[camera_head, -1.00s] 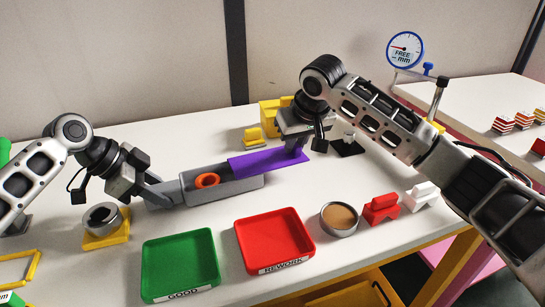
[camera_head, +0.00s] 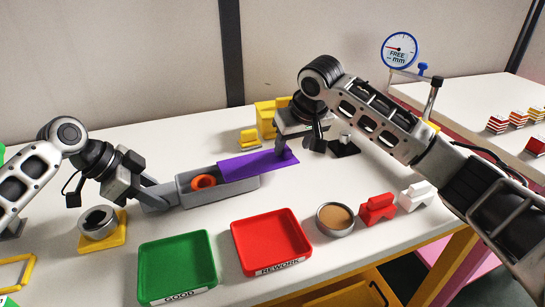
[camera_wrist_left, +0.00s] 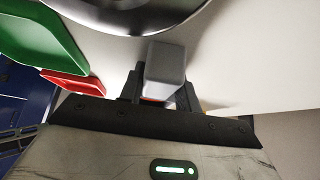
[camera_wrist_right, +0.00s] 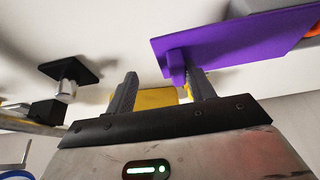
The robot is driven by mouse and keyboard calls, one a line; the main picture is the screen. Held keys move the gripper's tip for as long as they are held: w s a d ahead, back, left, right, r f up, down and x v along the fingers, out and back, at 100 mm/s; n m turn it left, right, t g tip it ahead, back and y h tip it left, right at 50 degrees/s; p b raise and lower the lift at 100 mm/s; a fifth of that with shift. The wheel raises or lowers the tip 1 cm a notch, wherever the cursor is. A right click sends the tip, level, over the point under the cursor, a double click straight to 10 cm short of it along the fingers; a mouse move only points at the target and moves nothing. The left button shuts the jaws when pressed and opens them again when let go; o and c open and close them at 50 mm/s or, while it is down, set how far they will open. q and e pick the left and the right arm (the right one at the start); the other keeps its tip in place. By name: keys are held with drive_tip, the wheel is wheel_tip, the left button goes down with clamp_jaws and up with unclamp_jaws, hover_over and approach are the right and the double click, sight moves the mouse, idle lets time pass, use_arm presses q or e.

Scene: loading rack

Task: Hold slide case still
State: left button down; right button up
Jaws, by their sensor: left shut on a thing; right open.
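The grey slide case (camera_head: 225,197) lies on the white table, its purple lid (camera_head: 250,163) slid out to the right. The left part of the case is uncovered, with an orange ring (camera_head: 204,183) inside. My left gripper (camera_head: 158,195) is shut on the grey block (camera_wrist_left: 166,65) at the left end of the case. My right gripper (camera_wrist_right: 160,88) is open beside the knob (camera_wrist_right: 176,66) at the lid's right end. One finger overlaps the knob in the right wrist view; contact cannot be told.
The green GOOD tray (camera_head: 178,295) and red REWORK tray (camera_head: 272,272) stand in front. A bowl with brown contents (camera_head: 335,217), red block (camera_head: 377,208) and white block (camera_head: 415,196) are front right. A cup on a yellow base (camera_head: 117,235) stands left; yellow blocks (camera_head: 265,120) behind.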

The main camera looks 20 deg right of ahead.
drive_tip(key=shift+s, duration=0.1)
drive_tip(key=shift+r, duration=1.8)
